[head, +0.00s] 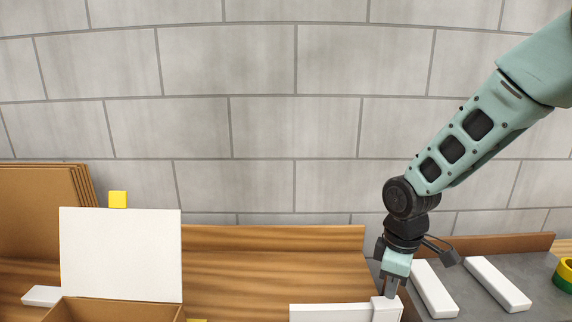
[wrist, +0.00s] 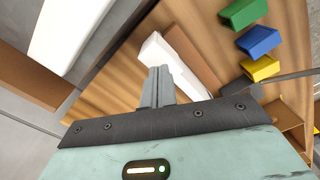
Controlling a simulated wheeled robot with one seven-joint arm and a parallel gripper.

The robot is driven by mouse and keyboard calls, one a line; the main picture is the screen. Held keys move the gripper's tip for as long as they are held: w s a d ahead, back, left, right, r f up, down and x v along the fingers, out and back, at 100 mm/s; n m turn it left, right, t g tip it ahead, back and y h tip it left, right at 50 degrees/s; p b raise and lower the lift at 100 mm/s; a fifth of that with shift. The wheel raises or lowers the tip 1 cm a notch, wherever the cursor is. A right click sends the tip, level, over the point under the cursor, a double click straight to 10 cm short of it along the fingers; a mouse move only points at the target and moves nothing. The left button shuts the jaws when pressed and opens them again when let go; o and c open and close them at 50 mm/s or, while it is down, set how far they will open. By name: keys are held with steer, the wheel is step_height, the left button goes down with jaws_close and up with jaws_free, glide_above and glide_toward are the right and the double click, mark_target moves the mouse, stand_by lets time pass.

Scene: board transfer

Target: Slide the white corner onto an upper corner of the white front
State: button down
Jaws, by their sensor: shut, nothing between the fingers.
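A white upright panel (head: 120,255), which looks like the white front, stands at the left behind an open brown box edge. A small white block (head: 386,309), perhaps the white corner, sits at the right end of a white bar (head: 330,313) at the bottom of the head view. My gripper (head: 391,288) points down just above or behind that block; contact cannot be told. In the wrist view its fingers (wrist: 158,85) are together and empty, close to a white piece (wrist: 155,50). The lower parts are cut off by the head frame's bottom edge.
A yellow block (head: 118,199) shows above the panel's top edge. Two white bars (head: 434,289) (head: 498,284) lie on a grey surface at right, near green and yellow rings (head: 564,275).

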mark_target(388, 301)
step_height(388, 301, up, 5)
steer(key=p, duration=0.4)
steer(key=shift+r, duration=0.1)
